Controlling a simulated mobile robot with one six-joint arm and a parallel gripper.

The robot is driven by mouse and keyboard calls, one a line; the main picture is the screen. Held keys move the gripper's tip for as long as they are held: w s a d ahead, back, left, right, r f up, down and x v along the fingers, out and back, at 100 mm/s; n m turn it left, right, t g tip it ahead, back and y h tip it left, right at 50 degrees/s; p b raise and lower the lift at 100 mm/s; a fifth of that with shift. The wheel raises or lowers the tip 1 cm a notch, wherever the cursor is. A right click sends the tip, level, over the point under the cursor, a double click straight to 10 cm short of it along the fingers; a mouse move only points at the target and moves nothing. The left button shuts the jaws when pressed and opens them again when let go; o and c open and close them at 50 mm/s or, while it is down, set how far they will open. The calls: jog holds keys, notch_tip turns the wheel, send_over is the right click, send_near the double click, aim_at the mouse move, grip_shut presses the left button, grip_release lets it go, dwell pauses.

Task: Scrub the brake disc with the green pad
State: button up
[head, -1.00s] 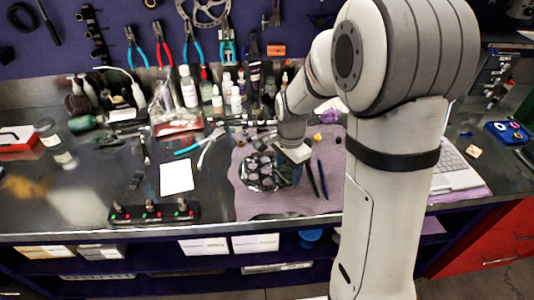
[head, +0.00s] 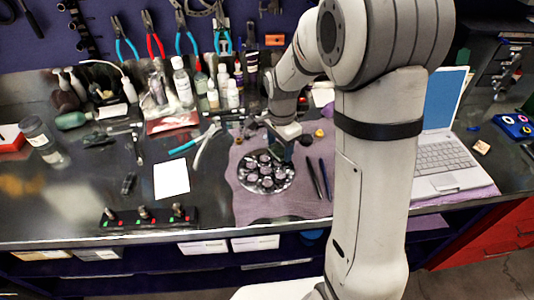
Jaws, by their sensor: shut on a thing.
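The brake disc (head: 247,181), round and silvery with dark round openings, lies flat on a purple mat (head: 257,208) on the bench. My gripper (head: 282,146) is at the disc's upper right edge, pointing down. It is shut on the green pad (head: 279,151), which shows only as a small dark green patch below the jaws. I cannot tell whether the pad touches the disc. Most of the disc's face is in plain view.
Pen-like tools (head: 318,180) lie on the mat right of the disc. Pliers (head: 200,142) and a white sheet (head: 171,180) lie to the left. A switch box (head: 147,217) is near the front edge. Bottles (head: 183,83) stand behind. An open laptop (head: 443,158) is at right.

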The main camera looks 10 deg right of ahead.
notch_tip(320, 180, up, 4)
jog(key=shift+a+f+p, duration=0.1)
jog(key=shift+f+p, duration=0.05)
jog(key=shift+p, duration=0.85)
jog(key=shift+w+r+p, duration=0.1)
jog(key=shift+r+p, duration=0.4)
jog(key=shift+r, duration=0.1)
jog(key=shift+r+p, duration=1.1)
jog(key=shift+r, duration=0.55)
jog(key=o, duration=0.5)
jog(key=shift+c, duration=0.2)
jog(key=c, duration=0.4)
